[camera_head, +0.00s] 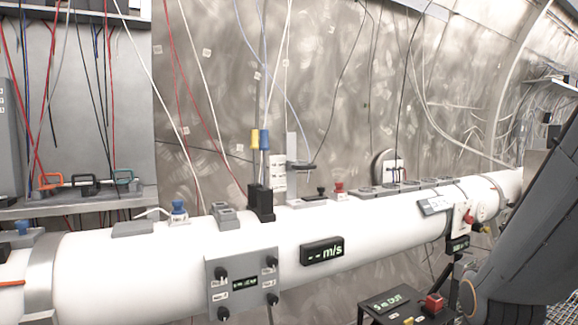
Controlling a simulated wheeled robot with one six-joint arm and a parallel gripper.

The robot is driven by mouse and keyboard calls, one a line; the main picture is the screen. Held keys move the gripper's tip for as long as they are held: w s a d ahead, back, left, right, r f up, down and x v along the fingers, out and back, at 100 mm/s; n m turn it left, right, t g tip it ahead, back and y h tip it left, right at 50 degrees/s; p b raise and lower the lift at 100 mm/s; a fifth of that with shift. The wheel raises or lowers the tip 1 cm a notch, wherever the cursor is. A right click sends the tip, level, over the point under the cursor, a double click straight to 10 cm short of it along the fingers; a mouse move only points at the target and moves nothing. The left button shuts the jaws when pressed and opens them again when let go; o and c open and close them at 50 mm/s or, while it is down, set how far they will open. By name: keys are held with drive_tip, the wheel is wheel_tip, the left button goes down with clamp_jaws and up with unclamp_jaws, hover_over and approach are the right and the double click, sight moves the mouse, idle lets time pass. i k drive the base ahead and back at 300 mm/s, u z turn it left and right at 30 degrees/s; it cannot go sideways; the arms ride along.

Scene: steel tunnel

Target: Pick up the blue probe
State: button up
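The blue probe (264,140) stands upright with its blue handle at the top, just right of a yellow probe (254,140). Both are above a small black holder (261,204) on top of the white pipe. A thin cable rises from the top of the blue probe. The lower part of the probe is hard to make out against the holder and wall. My arm shows as a large dark link at the right edge. My gripper is out of view, so whether it holds anything is hidden.
The long white pipe (160,270) crosses the view. On it are a knob panel (243,282), an m/s display (322,251), a red button (339,188) and a blue knob (178,209). Many cables hang before the steel wall. A shelf (80,204) is at left.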

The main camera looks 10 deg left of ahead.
sight(264, 132)
drive_tip(key=k, duration=0.55)
drive_tip(key=z, duration=0.05)
drive_tip(key=i, duration=0.45)
drive_tip(key=u, duration=0.7)
drive_tip(key=i, duration=0.6)
drive_tip(key=u, duration=0.6)
